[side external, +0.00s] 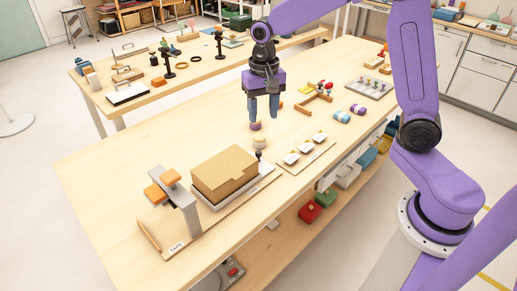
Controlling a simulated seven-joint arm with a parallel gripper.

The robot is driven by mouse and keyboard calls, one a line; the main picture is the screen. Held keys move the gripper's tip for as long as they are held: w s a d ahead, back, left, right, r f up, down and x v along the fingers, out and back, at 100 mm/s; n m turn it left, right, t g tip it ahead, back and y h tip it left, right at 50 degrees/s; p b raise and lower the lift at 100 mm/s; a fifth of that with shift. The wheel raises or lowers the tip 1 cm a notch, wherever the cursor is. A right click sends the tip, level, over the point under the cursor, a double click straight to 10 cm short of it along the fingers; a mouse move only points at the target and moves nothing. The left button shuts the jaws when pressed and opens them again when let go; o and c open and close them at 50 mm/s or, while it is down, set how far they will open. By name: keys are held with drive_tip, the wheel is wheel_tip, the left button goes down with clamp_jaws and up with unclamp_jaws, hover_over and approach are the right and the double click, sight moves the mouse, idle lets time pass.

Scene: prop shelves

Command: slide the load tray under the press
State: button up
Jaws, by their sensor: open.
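The grey load tray (247,189) lies on the near table with a brown cardboard box (222,172) on it. A dark knob (258,155) stands at the tray's far right end. The press (186,212) is a grey upright with an overhanging arm and orange blocks, just left of the tray on a wooden board marked TAPE. The box is beside the press, not beneath its arm. My gripper (264,115) points down, open, above the table beyond the knob. I see nothing clearly held between its fingers.
A purple piece (255,126) shows by the left fingertip, and a cream round piece (259,142) is nearer the knob. A wooden frame (314,108) is farther back. The table's left side is clear.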

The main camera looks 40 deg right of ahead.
sight(259, 152)
drive_tip(key=w+d+f+m, duration=0.2)
drive_tip(key=w+d+m, duration=0.2)
drive_tip(key=w+d, duration=0.15)
drive_tip(key=f, duration=1.1)
drive_tip(key=a+f, duration=0.1)
drive_tip(key=f, duration=0.5)
drive_tip(key=shift+w+f, duration=0.1)
drive_tip(key=shift+w, duration=0.25)
clamp_jaws()
